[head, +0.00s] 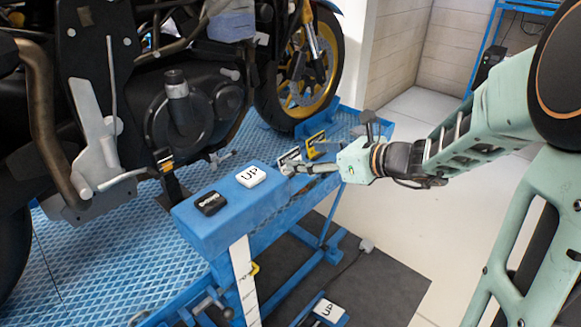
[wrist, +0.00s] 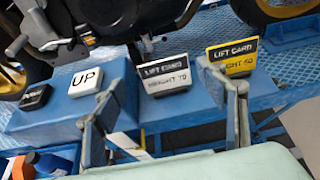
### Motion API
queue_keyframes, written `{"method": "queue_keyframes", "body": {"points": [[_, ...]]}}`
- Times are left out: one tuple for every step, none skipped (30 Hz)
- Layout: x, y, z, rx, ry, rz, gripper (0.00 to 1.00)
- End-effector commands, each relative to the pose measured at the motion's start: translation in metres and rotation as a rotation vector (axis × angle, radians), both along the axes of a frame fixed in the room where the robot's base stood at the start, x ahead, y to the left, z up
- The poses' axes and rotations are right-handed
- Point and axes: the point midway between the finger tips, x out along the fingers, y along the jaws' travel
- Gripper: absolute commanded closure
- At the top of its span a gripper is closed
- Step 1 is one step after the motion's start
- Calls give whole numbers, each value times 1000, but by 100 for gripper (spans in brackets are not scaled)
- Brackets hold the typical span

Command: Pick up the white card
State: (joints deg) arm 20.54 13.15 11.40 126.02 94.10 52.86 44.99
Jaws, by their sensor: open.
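The white card (wrist: 166,79), with a black band reading "LIFT" something and "HEIGHT 70", stands upright on the blue ledge in the wrist view. It also shows in the head view (head: 289,156), partly hidden by my gripper (head: 301,168). In the wrist view my gripper (wrist: 163,92) is open, one finger at left and one at right, with the white card seen between them. No contact with the card is visible. A similar yellow card (wrist: 234,58), marked "LIFT CARD", stands to the right of the white one, beyond my right finger.
A white "UP" block (head: 251,176) and a black block (head: 211,203) lie on the blue box (head: 190,221) left of the cards. A motorcycle (head: 185,115) stands close behind. Open floor lies to the right.

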Motion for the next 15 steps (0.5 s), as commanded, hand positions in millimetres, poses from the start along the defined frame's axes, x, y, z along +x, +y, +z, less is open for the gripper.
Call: {"method": "queue_keyframes", "body": {"points": [[2,2,-1,0,0,0,34],[3,3,-2,0,0,-1,34],[5,6,-3,-1,0,0,34],[7,8,-4,-1,0,1,34],[9,11,-5,-1,0,2,34],[13,15,-7,0,1,2,34],[16,18,-8,0,1,2,34],[19,21,-10,-1,2,2,34],[23,26,-12,0,1,2,34],[26,29,-14,-1,0,2,34],[28,32,-16,-1,0,1,34],[30,35,-17,-1,0,1,34],[32,37,-18,-1,0,1,34],[33,38,-19,-1,0,0,34],[34,39,-20,-2,0,-1,34]]}}
